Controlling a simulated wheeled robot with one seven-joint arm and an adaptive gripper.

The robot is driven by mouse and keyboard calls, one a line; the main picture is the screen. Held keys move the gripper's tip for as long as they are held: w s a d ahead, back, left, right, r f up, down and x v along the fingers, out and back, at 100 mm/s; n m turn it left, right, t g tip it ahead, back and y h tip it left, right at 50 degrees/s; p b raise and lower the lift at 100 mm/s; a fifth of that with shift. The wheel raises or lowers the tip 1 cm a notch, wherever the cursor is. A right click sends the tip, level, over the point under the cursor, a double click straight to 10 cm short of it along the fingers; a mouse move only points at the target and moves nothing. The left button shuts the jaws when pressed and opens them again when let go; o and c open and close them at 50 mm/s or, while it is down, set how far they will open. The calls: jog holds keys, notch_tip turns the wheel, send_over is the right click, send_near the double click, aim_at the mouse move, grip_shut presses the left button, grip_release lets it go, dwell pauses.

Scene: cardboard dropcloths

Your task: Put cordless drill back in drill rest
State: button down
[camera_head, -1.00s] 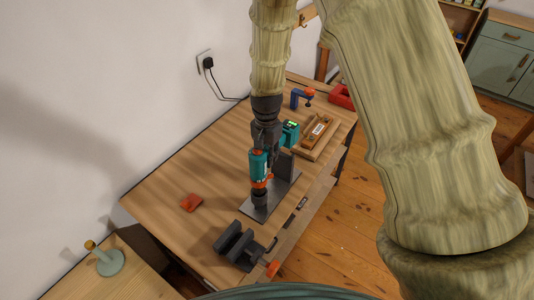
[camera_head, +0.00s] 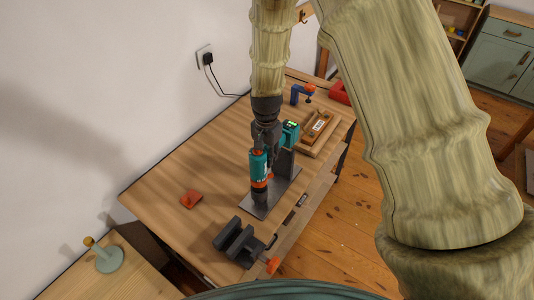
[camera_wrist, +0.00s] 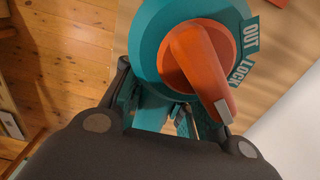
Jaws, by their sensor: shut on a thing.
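The cordless drill (camera_head: 258,169) is teal with orange and a dark lower end. It hangs roughly upright under my gripper (camera_head: 266,139), which is shut on it. In the wrist view my gripper (camera_wrist: 171,110) has its fingers either side of the teal drill (camera_wrist: 151,35), and an orange lever and the words OUT and LOCK show. The drill rest (camera_head: 283,187) is a dark grey base plate with an upright block to the right of the drill. The drill's dark end is over or at the plate's near left part. I cannot tell whether it touches.
A dark vise (camera_head: 239,242) stands at the bench's near edge. An orange-red block (camera_head: 191,199) lies left of the rest. Behind are a teal charger (camera_head: 291,132), a wooden tray (camera_head: 309,147), a blue clamp (camera_head: 296,96) and a red box (camera_head: 340,93).

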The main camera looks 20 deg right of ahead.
jog(key=shift+f+b, duration=0.55)
jog(key=shift+f, duration=0.65)
jog(key=c, duration=1.1)
grip_release()
jog(key=shift+o, duration=0.2)
jog(key=shift+s, duration=0.1)
notch_tip(320, 180, up, 12)
